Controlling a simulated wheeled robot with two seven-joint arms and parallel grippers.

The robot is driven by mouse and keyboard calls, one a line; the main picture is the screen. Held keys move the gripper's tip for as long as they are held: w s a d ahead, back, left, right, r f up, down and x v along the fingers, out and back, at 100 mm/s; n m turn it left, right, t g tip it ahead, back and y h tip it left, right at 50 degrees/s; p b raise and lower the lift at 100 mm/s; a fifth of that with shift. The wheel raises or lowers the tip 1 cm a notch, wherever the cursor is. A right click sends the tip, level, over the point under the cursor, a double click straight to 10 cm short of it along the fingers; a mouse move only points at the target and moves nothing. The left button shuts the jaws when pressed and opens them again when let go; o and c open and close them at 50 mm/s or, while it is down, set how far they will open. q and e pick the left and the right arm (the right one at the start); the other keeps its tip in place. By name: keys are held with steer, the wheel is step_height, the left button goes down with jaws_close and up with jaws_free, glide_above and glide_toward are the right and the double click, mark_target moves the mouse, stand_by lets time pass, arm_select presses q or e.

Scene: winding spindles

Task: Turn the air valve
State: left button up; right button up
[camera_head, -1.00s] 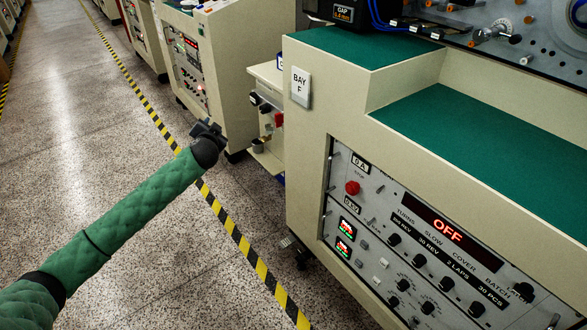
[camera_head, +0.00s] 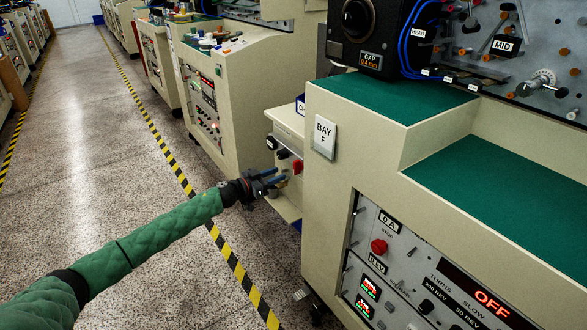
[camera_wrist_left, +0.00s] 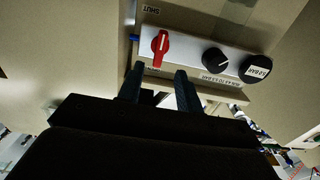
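The air valve is a red lever (camera_wrist_left: 160,47) on a pale strip of a small panel. In the head view the lever shows as a small red shape (camera_head: 297,167) beside the Bay F cabinet. My left gripper (camera_head: 274,186) is just left of the panel, with its two fingers apart. In the left wrist view the open fingers (camera_wrist_left: 158,78) point at the lever from below, empty, and seem short of it. My right gripper is out of view.
A black knob (camera_wrist_left: 215,59) and a round gauge (camera_wrist_left: 256,69) sit right of the lever. The Bay F cabinet (camera_head: 320,190) stands close on the right, and another cabinet (camera_head: 250,85) behind. The floor aisle (camera_head: 90,130) on the left is clear.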

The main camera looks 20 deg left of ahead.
mark_target(294, 168)
arm_select(q)
steer(key=shift+x, duration=3.85)
jaws_close()
